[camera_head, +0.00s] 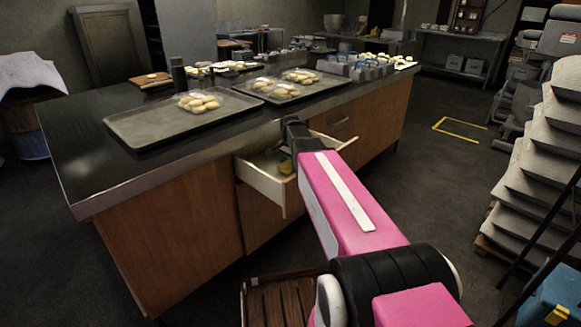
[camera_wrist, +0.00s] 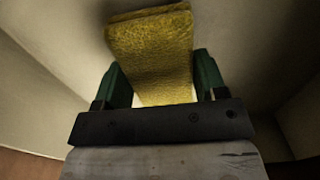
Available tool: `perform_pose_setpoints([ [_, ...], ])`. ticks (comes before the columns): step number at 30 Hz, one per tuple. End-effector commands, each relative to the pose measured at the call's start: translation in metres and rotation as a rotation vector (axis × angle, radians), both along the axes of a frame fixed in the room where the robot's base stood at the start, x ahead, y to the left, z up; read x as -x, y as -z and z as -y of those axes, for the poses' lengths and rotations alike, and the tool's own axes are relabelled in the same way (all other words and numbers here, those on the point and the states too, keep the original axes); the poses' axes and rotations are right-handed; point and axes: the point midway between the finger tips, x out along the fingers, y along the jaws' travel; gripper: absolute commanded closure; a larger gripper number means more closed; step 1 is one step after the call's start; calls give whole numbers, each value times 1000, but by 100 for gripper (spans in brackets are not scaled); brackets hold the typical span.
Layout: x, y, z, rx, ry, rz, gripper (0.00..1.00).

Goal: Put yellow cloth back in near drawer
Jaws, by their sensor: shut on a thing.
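The yellow cloth (camera_wrist: 152,50) is a folded, textured piece between the green fingers of my gripper (camera_wrist: 160,82) in the wrist view. My gripper is shut on it. Pale drawer walls surround them in the wrist view. In the head view, the near drawer (camera_head: 262,185) is pulled open from the counter's side, and my gripper end reaches down into it. Only a small yellow-green patch (camera_head: 286,166) shows inside the drawer there. My pink arm hides the drawer's right part. Whether the cloth touches the drawer floor I cannot tell.
The dark counter (camera_head: 85,165) above the drawer carries trays (camera_head: 150,128) with pale dough pieces. Another drawer with a handle (camera_head: 340,121) is shut farther along. A wooden slatted item (camera_head: 280,300) stands low in front. Stacked grey sacks (camera_head: 535,180) are at right. Floor between is clear.

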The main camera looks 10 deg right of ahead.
Motion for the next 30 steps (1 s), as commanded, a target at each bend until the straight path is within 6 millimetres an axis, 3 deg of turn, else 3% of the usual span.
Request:
perform_pose_setpoints([
  [3, 0, 13, 0, 0, 0, -1, 70],
  [15, 0, 17, 0, 0, 0, 0, 70],
  [16, 0, 17, 0, 0, 0, 0, 25],
  [18, 0, 17, 0, 0, 0, 0, 9],
  [30, 0, 10, 0, 0, 0, 1, 9],
])
